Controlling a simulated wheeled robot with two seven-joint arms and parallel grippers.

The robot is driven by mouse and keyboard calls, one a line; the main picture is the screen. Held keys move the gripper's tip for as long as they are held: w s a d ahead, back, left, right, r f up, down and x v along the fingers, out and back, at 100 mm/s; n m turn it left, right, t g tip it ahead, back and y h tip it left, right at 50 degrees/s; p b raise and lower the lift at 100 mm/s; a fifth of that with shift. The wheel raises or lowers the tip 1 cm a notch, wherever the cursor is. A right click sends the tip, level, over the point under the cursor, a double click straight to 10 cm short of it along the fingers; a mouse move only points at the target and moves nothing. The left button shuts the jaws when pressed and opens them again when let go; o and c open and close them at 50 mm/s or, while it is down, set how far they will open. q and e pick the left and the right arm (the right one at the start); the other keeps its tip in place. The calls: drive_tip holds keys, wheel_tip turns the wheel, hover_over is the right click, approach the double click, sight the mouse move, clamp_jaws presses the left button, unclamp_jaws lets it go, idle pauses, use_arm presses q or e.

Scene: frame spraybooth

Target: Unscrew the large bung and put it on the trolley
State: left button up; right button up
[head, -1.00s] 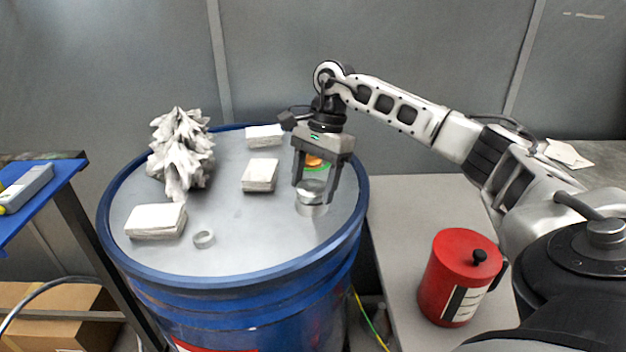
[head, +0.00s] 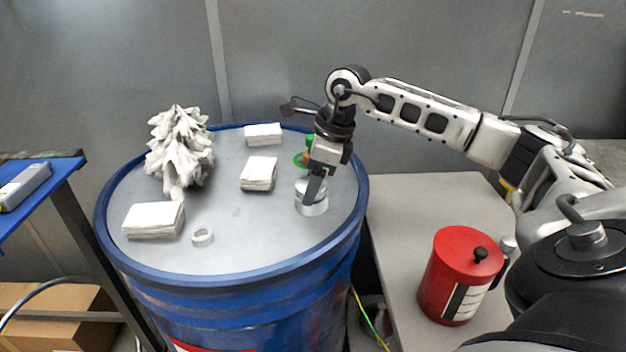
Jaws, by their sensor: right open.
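The large bung (head: 313,206) is a silvery round cap near the right side of the blue drum's grey lid (head: 225,215). My right gripper (head: 312,198) points down at the bung from above, seen nearly edge-on. One finger stands in front of the bung and hides part of it; the far finger is hidden. The jaws are open, and I cannot tell whether they touch the bung. The trolley is probably the blue-topped stand (head: 62,172) at the left edge. My left gripper is out of view.
White pads (head: 155,220), a crumpled white cloth pile (head: 180,150) and a small ring-like bung (head: 202,237) are on the lid. A green and orange item (head: 301,160) shows behind my gripper. A red can (head: 458,275) stands on the grey table (head: 405,225) at right.

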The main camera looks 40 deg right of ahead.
drive_tip(key=m+h, duration=0.1)
drive_tip(key=m, duration=0.3)
drive_tip(key=shift+a+t, duration=0.1)
drive_tip(key=shift+t, duration=0.2)
drive_tip(key=m+h, duration=0.1)
drive_tip(key=m, duration=0.2)
drive_tip(key=c, duration=0.6)
drive_tip(key=shift+n+y+b, duration=0.3)
drive_tip(key=shift+n+y, duration=0.1)
drive_tip(key=shift+n, duration=0.6)
drive_tip(key=shift+c, duration=0.2)
drive_tip(key=shift+n+y, duration=0.3)
drive_tip(key=shift+n, duration=0.9)
drive_tip(key=n, duration=0.2)
drive_tip(key=shift+n+g+y+p, duration=0.4)
drive_tip(key=shift+n, duration=0.9)
